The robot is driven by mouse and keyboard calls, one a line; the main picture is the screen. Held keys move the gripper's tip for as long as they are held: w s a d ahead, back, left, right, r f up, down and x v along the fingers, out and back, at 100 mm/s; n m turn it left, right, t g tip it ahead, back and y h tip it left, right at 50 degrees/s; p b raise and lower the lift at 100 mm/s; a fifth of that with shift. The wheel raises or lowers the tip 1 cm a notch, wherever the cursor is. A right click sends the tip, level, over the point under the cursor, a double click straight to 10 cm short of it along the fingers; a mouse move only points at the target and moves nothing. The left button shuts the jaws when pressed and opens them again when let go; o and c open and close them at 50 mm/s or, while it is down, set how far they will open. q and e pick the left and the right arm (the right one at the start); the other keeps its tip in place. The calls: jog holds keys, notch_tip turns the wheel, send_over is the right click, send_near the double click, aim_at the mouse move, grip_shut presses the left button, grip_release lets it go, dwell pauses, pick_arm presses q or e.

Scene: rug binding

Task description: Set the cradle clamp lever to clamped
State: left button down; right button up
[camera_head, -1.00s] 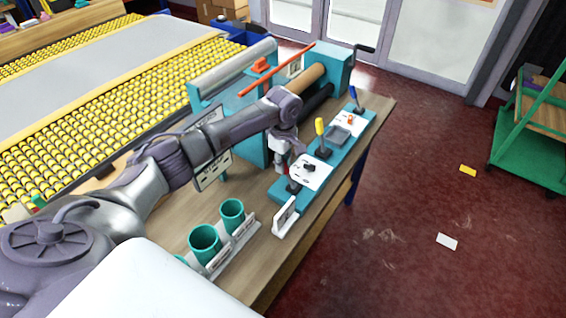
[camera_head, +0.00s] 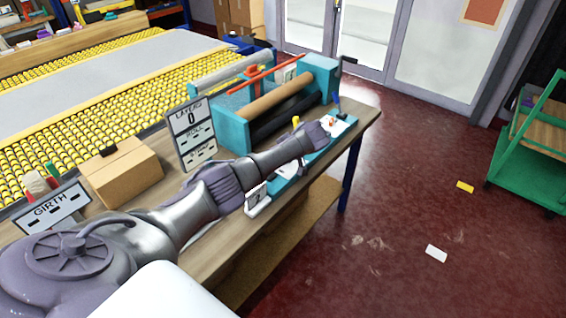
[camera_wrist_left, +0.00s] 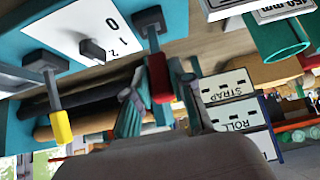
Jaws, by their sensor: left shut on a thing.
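A lever with a red handle (camera_wrist_left: 160,78) hangs from the teal and white control panel (camera_wrist_left: 75,30) in the left wrist view, which is upside down. My left gripper (camera_wrist_left: 160,95) is shut on the red handle, one finger on each side. No label naming this lever is readable. A yellow-handled lever (camera_wrist_left: 60,122) stands beside it, past a black knob (camera_wrist_left: 95,48) marked 0, 1, 2. In the head view my left forearm hides the gripper and red lever; the yellow lever (camera_head: 295,121) and a blue lever (camera_head: 336,100) show beyond.
The teal roller cradle (camera_head: 322,75) with brown and black rollers stands behind the panel. A cardboard box (camera_head: 122,175) and a GIRTH sign (camera_head: 50,210) stand left on the bench. A teal cup (camera_wrist_left: 278,38) is near the gripper.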

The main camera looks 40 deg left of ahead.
pick_arm(q)
jog(key=shift+s+d+f+y+b, duration=0.15)
jog(key=shift+d+f+y+b, duration=0.45)
jog(key=shift+d+y+b, duration=0.4)
jog(key=shift+d+f+y, duration=0.1)
jog(key=shift+y, duration=0.2)
jog(key=shift+d+y, duration=0.15)
jog(key=shift+y, duration=0.15)
jog(key=shift+d+y+b, duration=0.2)
jog(key=shift+y+b, duration=0.2)
jog(key=shift+b, duration=0.2)
pick_arm(e)
jog(key=a+f, duration=0.1)
jog(key=s+a+f, duration=0.1)
jog(key=f, duration=0.1)
jog(key=shift+a+f, duration=0.25)
pick_arm(q)
jog(key=c, duration=1.1)
grip_release()
jog(key=shift+o, duration=0.5)
pick_arm(e)
jog(key=shift+a+y, duration=0.3)
jog(key=shift+a, duration=0.3)
